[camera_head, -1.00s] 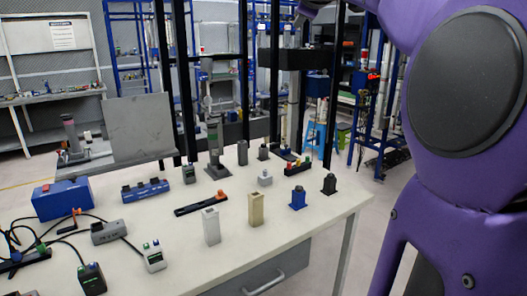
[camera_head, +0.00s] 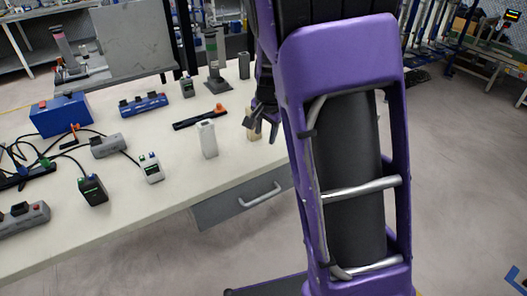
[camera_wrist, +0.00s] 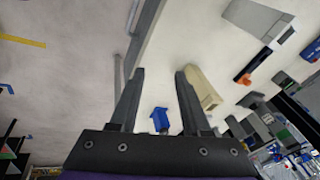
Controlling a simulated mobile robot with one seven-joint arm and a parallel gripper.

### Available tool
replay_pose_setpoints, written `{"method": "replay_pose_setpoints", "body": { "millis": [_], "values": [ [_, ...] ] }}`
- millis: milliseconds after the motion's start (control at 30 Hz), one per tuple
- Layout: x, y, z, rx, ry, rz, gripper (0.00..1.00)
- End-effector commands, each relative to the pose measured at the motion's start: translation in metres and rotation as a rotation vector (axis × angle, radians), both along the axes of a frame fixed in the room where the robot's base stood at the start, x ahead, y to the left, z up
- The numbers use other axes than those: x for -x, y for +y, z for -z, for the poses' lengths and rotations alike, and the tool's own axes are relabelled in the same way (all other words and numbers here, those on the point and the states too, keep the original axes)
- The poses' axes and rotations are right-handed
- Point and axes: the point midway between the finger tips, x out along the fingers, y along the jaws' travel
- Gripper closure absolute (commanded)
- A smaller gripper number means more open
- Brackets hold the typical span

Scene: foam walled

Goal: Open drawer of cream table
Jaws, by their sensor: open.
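The cream table (camera_head: 130,212) fills the left and middle of the head view. Its grey drawer front (camera_head: 215,213) sits under the near edge, looking shut, with a silver bar handle (camera_head: 260,196). My gripper (camera_head: 264,127) is above the tabletop near its right part, higher than the handle and apart from it. A thin bar that looks like the handle (camera_wrist: 118,75) lies just left of the left finger. My arm hides the table's right end in the head view.
A beige block (camera_head: 253,134) stands close to my gripper, partly hidden; a white block (camera_head: 207,139) is left of it. A blue box (camera_head: 59,114), cables and several small devices stand on the table.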

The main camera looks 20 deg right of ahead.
Motion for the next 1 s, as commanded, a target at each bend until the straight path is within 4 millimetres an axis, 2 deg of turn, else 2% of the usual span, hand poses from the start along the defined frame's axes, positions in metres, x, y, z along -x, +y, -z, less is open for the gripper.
{"method": "replay_pose_setpoints", "body": {
  "millis": [33, 100, 267, 467, 1000],
  "values": [
    [0.015, 0.004, 0.025, -0.051, 0.056, 0.086, 0.53],
    [0.03, 0.011, 0.047, -0.104, 0.11, 0.181, 0.53],
    [0.048, 0.02, 0.071, -0.158, 0.17, 0.288, 0.53],
    [0.045, 0.022, 0.095, -0.16, 0.175, 0.298, 0.53],
    [0.024, 0.028, 0.207, -0.159, 0.173, 0.295, 0.53]
  ]
}}
